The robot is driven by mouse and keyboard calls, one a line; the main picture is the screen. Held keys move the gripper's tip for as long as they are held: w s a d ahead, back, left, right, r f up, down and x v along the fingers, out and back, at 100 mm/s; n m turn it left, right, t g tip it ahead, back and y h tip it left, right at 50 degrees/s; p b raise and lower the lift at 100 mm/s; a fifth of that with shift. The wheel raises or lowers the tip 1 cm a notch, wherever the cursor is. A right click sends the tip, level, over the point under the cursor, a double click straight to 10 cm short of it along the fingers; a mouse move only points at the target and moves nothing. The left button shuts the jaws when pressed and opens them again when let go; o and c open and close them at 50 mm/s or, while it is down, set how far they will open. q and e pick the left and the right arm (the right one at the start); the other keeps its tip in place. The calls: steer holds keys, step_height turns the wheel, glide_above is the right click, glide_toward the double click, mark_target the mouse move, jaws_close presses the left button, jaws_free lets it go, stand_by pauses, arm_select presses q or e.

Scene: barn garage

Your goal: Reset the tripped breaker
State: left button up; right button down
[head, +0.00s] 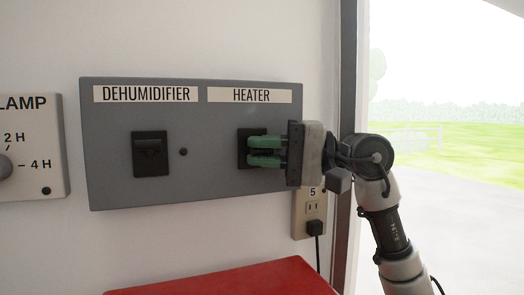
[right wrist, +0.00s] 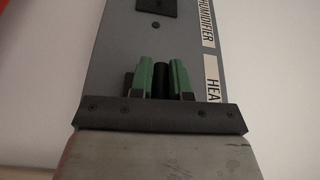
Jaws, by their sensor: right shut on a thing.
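A grey breaker panel (head: 207,117) is fixed to the white wall. It has a black breaker (head: 150,154) under the DEHUMIDIFIER label and another black breaker (head: 244,137) under the HEATER label. My right gripper (head: 250,152) reaches in from the right and its green fingers cover much of the heater breaker. In the right wrist view, the fingers (right wrist: 161,78) stand on both sides of the breaker's black switch (right wrist: 161,80) and are shut on it. The switch's exact position is hidden in the head view. My left gripper is not in view.
A lamp timer panel (head: 32,147) is on the wall to the left. An outlet (head: 313,210) with a plugged-in cord is below my right gripper. A red surface (head: 230,281) lies below the panel. An opening to the outdoors (head: 440,130) is at the right.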

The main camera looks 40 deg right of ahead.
steer(key=r+m+p, duration=0.1)
steer(key=r+m, duration=0.1)
steer(key=shift+d+m+h+p, duration=0.15)
steer(key=shift+m+h+p, duration=0.15)
steer(key=shift+p, duration=0.1)
steer(key=shift+w+m+g+p, duration=0.15)
steer(key=shift+m+g+p, duration=0.15)
steer(key=shift+m, duration=0.2)
steer(key=c, duration=1.1)
jaws_free()
steer(key=shift+f, duration=0.15)
steer(key=shift+d, duration=0.15)
steer(key=b+v, duration=0.4)
steer(key=v, duration=0.6)
steer(key=shift+r, duration=0.25)
